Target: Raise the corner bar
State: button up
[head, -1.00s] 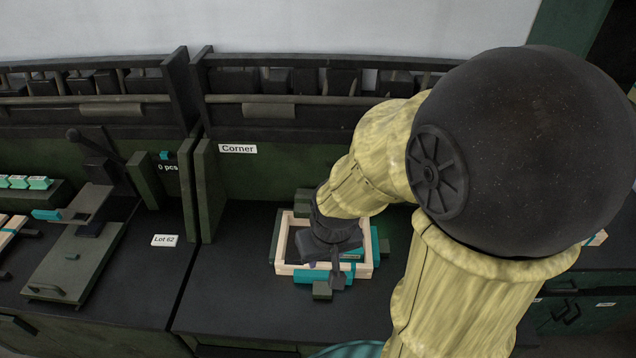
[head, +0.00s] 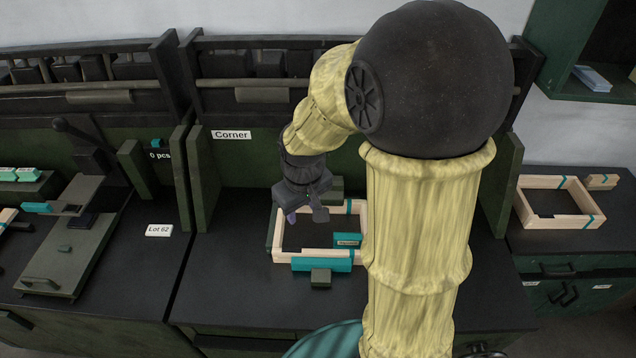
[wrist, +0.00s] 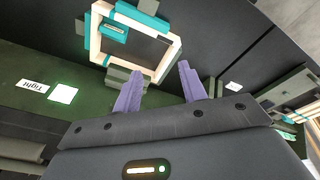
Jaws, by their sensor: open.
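The Corner sign (head: 231,135) is on the back panel of the middle station. A dark bar with a grey plate (head: 262,95) runs across above it; I cannot tell if this is the corner bar. Below, a pale wooden frame (head: 277,225) lies on the dark bench, with a teal bar (head: 321,265) along its front. The frame and teal pieces also show in the wrist view (wrist: 172,55). My gripper (head: 306,214) is above the frame's back left part. Its purple fingers (wrist: 158,70) are apart with nothing between them.
Dark green blocks stand at the frame's front (head: 320,278) and back (head: 332,185). Side walls (head: 203,185) bound the station. A second wooden frame (head: 558,222) lies on the right bench. A lever fixture (head: 75,245) stands left. My arm hides the bench's right part.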

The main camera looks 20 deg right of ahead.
jog(key=w+d+f+n+b, duration=0.1)
jog(key=w+n, duration=0.2)
jog(key=w, duration=0.4)
jog(key=w+d+f+n+g+b, duration=0.1)
jog(key=w+n, duration=0.1)
jog(key=w, duration=0.5)
jog(key=w+d+f+n+b, duration=0.1)
jog(key=w+n+b, duration=0.15)
jog(key=w, duration=0.35)
jog(key=shift+w+d+f+n+g+b, duration=0.55)
jog(key=shift+w+d+f+n, duration=0.85)
jog(key=shift+w+d, duration=2.95)
jog(key=f, duration=0.5)
jog(key=s+d+f, duration=0.1)
jog(key=f, duration=0.5)
jog(key=d+f, duration=0.1)
jog(key=f, duration=0.4)
jog(key=shift+s+f, duration=0.3)
jog(key=shift+s, duration=0.05)
grip_shut()
